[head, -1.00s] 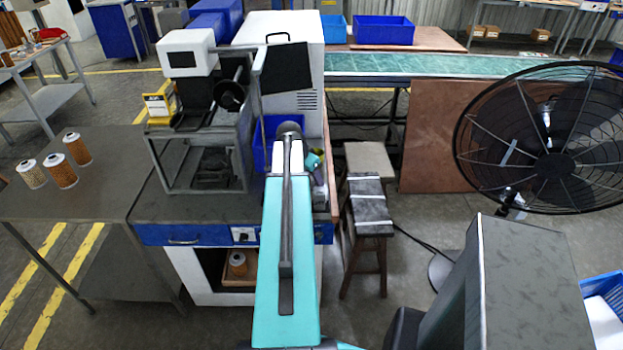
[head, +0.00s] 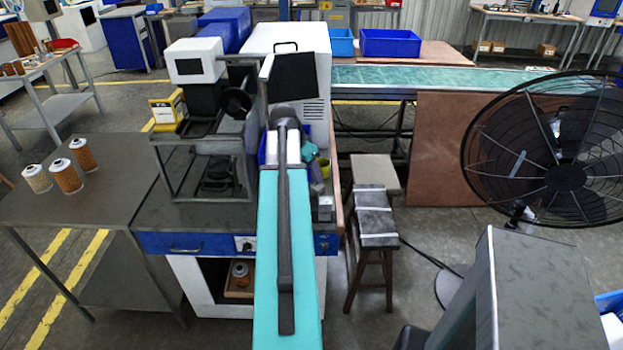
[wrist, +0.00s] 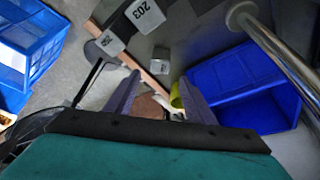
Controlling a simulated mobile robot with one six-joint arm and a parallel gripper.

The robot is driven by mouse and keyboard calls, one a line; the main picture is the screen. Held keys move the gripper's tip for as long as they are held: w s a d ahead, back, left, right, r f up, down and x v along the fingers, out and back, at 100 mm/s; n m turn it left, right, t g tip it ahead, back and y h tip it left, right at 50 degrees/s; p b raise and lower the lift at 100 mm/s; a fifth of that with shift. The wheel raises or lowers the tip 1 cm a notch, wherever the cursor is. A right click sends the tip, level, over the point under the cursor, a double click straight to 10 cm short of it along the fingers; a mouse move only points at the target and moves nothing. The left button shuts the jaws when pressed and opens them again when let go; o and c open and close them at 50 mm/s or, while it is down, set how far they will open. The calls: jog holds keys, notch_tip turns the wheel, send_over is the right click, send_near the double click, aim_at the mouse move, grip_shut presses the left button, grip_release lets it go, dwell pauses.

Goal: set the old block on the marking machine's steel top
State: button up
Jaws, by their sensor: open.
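In the wrist view, small blocks with white labelled faces, one reading 203 (wrist: 145,13) and another beside it (wrist: 110,43), sit on a dark surface. A smaller silver-grey block (wrist: 160,62) lies lower, near its edge. I cannot tell which is the old block. My gripper (wrist: 160,80) is open, its two purple-grey fingers apart with nothing held between them. In the head view my arm hides most of it. The marking machine's dark steel top (head: 160,212) is left of my arm, under the grey frame. Small grey blocks (head: 325,208) show at its right side.
A blue bin (wrist: 245,90) and a yellow cup (wrist: 176,96) are close to my gripper. Three filter cartridges (head: 67,177) stand on the left bench. A stool (head: 376,225) and a large fan (head: 556,150) are on the right.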

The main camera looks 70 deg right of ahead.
jog(key=shift+v, duration=1)
jog(key=shift+f, duration=0.1)
